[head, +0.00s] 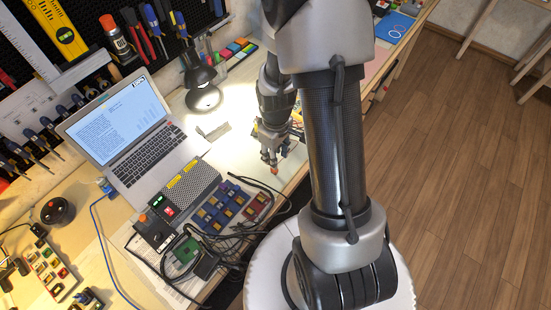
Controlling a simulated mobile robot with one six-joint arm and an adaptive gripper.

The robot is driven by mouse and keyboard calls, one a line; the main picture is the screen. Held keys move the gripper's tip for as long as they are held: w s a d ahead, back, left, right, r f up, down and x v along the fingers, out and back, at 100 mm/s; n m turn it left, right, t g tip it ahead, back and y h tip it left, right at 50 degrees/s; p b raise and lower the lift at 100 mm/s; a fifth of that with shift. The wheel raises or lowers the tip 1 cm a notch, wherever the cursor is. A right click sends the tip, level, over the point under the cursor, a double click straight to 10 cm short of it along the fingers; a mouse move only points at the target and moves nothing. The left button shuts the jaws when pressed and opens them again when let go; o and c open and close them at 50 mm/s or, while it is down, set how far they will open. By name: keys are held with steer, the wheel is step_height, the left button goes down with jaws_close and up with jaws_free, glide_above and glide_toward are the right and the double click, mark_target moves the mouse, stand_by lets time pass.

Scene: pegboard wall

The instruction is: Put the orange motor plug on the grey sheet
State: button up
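My gripper (270,163) is small in the head view, pointing down over the workbench to the right of the lit patch. A small orange-red spot, possibly the orange motor plug (274,171), shows right at its fingertips. I cannot tell whether the fingers are closed on it or whether it touches the bench. A small flat grey piece (217,131) lies on the bench left of my gripper, under the lamp; I cannot tell whether it is the grey sheet. My arm hides part of the bench to the right.
An open laptop (128,130), a power supply (180,194), blue component trays (222,206) and tangled black cables (215,247) fill the bench left of and in front of my gripper. A black lamp (203,90) stands behind. Bare bench (235,150) shows left of my gripper.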

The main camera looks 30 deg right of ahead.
steer(key=s+a+r+m+t, duration=0.1)
steer(key=s+a+r, duration=0.15)
steer(key=r, duration=0.85)
steer(key=s+a+r+m+t, duration=0.1)
steer(key=a+r, duration=0.3)
steer(key=r, duration=0.6)
steer(key=s+a+r+m+t, duration=0.2)
steer(key=s+a+r, duration=0.2)
steer(key=s+r, duration=0.4)
steer(key=shift+s+a+r+t+p, duration=0.15)
steer(key=shift+s+r+t+p, duration=0.25)
steer(key=shift+s, duration=0.45)
